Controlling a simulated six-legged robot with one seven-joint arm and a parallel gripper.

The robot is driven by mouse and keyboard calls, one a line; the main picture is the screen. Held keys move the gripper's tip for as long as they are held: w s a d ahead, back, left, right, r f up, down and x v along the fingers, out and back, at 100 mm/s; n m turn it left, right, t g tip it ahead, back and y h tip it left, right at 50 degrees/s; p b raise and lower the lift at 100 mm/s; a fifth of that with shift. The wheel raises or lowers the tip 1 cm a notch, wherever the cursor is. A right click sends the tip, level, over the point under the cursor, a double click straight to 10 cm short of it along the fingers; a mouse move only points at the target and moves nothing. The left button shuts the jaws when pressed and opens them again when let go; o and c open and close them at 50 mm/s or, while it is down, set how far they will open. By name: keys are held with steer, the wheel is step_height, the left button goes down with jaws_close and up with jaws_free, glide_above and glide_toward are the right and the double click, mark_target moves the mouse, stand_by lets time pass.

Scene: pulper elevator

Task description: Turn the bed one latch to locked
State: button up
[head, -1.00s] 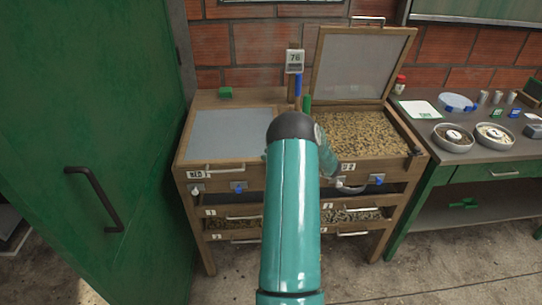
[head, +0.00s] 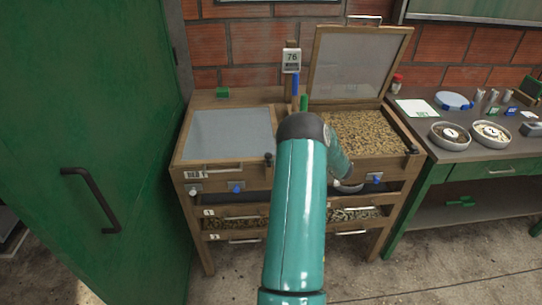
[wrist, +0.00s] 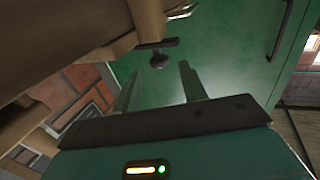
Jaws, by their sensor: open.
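Bed one (head: 230,134) is the left tray of the wooden stand, covered by a closed pale lid with a metal handle. A small dark latch (head: 268,159) stands at its front right corner, just left of my arm. I cannot tell which way the latch is turned.
Bed two (head: 365,134) stands open on the right, full of beans, its screened lid (head: 360,64) raised. Blue knobs (head: 236,188) and drawers line the front below. A green door (head: 85,150) fills the left. A bench with bowls (head: 490,134) stands right.

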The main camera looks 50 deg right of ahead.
steer(key=v, duration=0.9)
steer(key=shift+r, duration=0.1)
